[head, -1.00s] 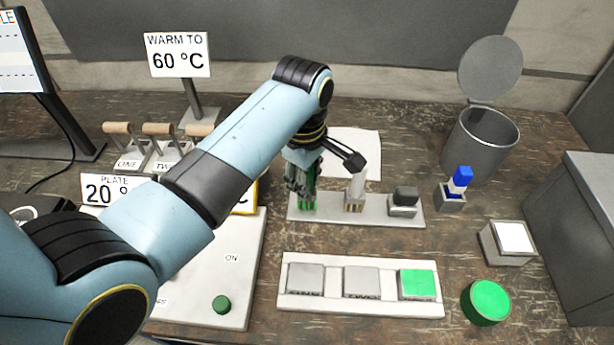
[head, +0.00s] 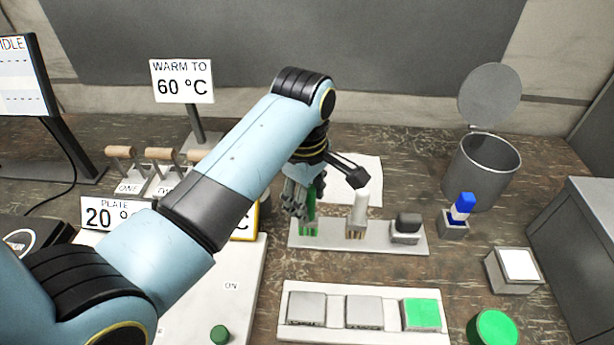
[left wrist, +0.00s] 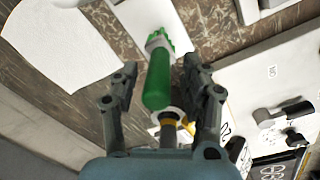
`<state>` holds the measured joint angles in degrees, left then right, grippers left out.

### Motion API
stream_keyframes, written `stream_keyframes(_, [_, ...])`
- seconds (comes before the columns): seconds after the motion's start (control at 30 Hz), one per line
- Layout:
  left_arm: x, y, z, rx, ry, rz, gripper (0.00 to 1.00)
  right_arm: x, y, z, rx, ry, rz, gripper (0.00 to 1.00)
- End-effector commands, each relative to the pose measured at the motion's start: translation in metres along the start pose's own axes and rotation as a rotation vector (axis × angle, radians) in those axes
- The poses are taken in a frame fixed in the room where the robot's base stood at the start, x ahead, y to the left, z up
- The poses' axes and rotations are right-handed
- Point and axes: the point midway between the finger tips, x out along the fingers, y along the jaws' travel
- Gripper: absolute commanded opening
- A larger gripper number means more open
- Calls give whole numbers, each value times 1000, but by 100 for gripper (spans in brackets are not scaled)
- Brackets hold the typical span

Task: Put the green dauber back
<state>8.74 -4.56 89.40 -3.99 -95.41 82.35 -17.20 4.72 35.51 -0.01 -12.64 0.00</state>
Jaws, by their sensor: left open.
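The green dauber (head: 310,206) stands about upright at the left end of the pale rack (head: 380,236), its lower end among green prongs (head: 308,229). In the left wrist view the dauber's green handle (left wrist: 157,82) points toward me, with the green prongs (left wrist: 165,41) at its far end. My left gripper (head: 301,196) is open around or just beside the handle, its fingers on either side in the left wrist view (left wrist: 158,72) with gaps visible. Contact is not visible. My right gripper is not in view.
A white dauber (head: 360,210) and a dark-topped block (head: 406,226) share the rack. In front lies a tray with two grey pads and a green pad (head: 421,313). A blue-topped piece (head: 463,206), a bin (head: 485,172) and a green round pot (head: 493,329) are at right.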

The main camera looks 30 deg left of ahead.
Motion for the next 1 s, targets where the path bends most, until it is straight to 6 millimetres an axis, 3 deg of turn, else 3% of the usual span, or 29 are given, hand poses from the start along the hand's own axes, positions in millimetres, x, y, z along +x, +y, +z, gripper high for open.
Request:
stream_keyframes(0.2, [-50,1,0,-1,1,5,46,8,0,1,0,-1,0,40])
stream_keyframes(0.43, [-87,1,0,0,1,3,46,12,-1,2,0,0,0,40])
stream_keyframes(1.0, [-95,0,0,0,0,0,46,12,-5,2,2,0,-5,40])
